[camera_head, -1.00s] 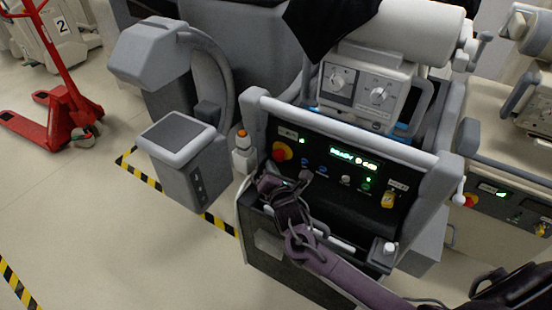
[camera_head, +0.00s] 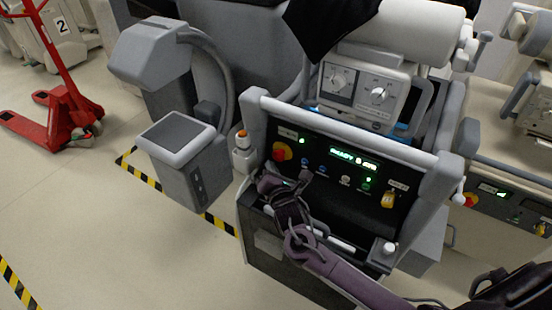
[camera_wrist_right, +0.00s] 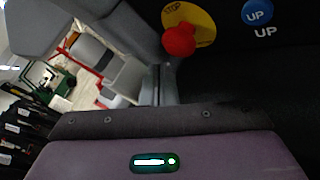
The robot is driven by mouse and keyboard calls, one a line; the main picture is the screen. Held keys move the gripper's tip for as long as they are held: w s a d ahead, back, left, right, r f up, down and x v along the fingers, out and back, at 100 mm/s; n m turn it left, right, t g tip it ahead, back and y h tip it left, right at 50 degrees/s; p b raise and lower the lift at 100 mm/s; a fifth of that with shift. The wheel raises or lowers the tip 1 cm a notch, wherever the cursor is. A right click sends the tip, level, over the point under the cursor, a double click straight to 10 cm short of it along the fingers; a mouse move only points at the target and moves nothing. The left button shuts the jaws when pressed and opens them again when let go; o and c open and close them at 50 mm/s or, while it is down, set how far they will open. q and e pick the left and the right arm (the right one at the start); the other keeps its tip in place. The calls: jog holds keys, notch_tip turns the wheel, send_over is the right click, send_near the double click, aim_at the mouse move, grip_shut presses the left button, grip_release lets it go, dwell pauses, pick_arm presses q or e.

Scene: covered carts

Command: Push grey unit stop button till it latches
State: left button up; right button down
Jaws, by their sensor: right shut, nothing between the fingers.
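The grey unit (camera_head: 352,143) stands in the middle of the head view, with a dark front panel. Its red stop button (camera_head: 281,152) sits on a yellow plate at the panel's left end. In the right wrist view the red button (camera_wrist_right: 179,40) shows large at top centre, on a yellow disc marked STOP. My right gripper (camera_head: 268,182) is shut and empty, just below the button in the head view. I see a gap between them there, but cannot tell the depth. Its purple-grey body fills the bottom of the wrist view; its fingertips are not clear there. My left gripper is out of view.
Blue UP button (camera_wrist_right: 257,12) lies right of the stop button. A red pallet jack (camera_head: 60,115) stands far left.

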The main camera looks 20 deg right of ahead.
jog(key=shift+d, duration=0.1)
jog(key=shift+w+d+r+p, duration=0.1)
jog(key=shift+w+d+p, duration=0.1)
jog(key=shift+w+p, duration=0.1)
jog(key=shift+w+d, duration=0.3)
jog(key=shift+d, duration=0.15)
dwell(1.0)
jog(key=shift+s+a+p, duration=0.45)
jog(key=shift+a+p, duration=0.1)
jog(key=shift+p, duration=0.05)
jog(key=shift+s+a, duration=0.15)
